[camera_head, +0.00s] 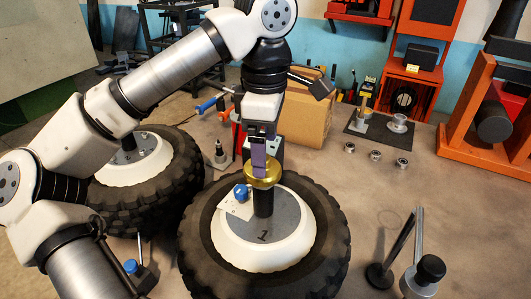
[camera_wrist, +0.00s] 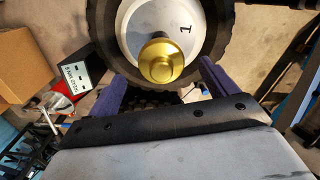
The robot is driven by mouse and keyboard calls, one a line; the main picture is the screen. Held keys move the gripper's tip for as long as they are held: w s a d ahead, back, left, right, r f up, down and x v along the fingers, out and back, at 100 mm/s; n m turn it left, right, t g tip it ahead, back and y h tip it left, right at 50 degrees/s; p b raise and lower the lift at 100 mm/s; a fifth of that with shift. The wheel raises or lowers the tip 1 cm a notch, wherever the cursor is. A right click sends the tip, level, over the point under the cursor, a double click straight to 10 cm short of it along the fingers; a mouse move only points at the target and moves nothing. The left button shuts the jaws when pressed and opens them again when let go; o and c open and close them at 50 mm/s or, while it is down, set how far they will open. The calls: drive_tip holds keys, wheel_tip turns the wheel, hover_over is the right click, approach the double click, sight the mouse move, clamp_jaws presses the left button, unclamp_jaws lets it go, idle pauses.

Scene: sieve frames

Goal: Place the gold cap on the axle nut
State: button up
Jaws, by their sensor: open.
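The gold cap (camera_head: 263,172) is on top of the dark axle post (camera_head: 263,204) at the centre of the wheel marked 1 (camera_head: 205,250). It looks level; the nut beneath it is hidden. The wrist view shows the gold cap (camera_wrist: 161,60) from above, in front of the white hub with the number 1. My gripper (camera_head: 259,170) is open, pointing down just above and behind the cap. In the wrist view, the purple fingers of my gripper (camera_wrist: 161,70) are spread wide on either side, with visible gaps to the cap. I cannot tell how far down they reach.
A blue knob (camera_head: 240,192) with a white card is on the hub, left of the post. A second wheel (camera_head: 105,205) lies to the left. A cardboard box (camera_head: 305,118) stands behind. Metal rings (camera_head: 375,155) and a black-topped post (camera_head: 430,270) are at right, with bare floor between.

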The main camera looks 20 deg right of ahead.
wheel_tip(320, 180, up, 10)
drive_tip(key=shift+f, duration=0.15)
idle(0.5)
